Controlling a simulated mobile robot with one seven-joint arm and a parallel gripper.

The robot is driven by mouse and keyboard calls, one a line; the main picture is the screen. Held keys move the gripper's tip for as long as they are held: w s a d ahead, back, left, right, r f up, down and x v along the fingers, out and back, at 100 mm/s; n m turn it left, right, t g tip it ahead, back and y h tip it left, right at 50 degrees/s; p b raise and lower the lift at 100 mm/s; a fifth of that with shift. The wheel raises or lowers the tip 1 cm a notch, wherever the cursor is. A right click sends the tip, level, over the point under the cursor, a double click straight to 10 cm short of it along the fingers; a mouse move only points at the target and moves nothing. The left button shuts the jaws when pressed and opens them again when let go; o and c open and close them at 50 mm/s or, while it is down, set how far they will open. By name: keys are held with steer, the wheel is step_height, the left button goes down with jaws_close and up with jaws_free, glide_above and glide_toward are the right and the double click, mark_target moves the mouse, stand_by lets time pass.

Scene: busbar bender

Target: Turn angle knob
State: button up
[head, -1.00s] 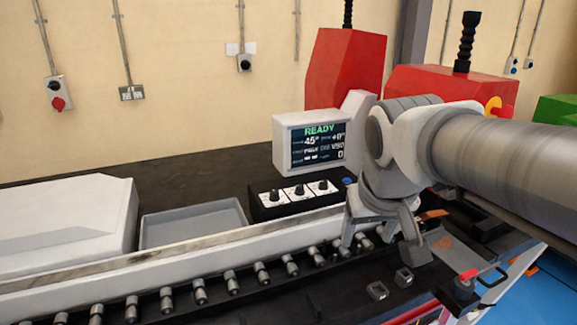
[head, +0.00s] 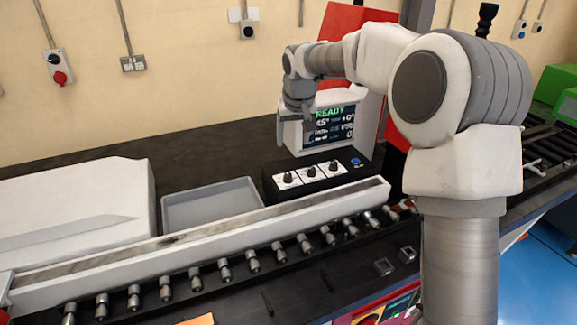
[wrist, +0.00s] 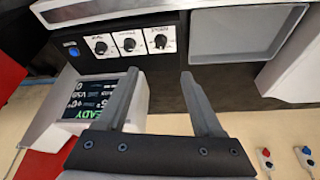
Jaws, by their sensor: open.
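A black control box (head: 268,187) carries three dark knobs on white plates: left knob (head: 288,178), middle knob (head: 312,172) and right knob (head: 334,166). Their labels are too small to read, so I cannot tell which is the angle knob. In the wrist view the order is reversed: left knob (wrist: 159,41), middle knob (wrist: 129,44), right knob (wrist: 100,47). My gripper (head: 294,138) is open and empty, in front of the screen's left side in the head view, apart from the knobs. In the wrist view the knobs lie beyond my fingertips (wrist: 160,75).
The screen (head: 333,124) reads READY and 45°, partly hidden by my gripper. A blue button (head: 356,162) is right of the knobs. A grey tray (head: 212,206) and white housing (head: 70,215) stand left. A white rail (head: 200,236) and rollers run in front.

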mark_target(288, 174)
steer(key=p+x, duration=0.2)
steer(key=x, duration=1.5)
steer(key=shift+f+p, duration=0.25)
steer(key=shift+p, duration=0.15)
jaws_close()
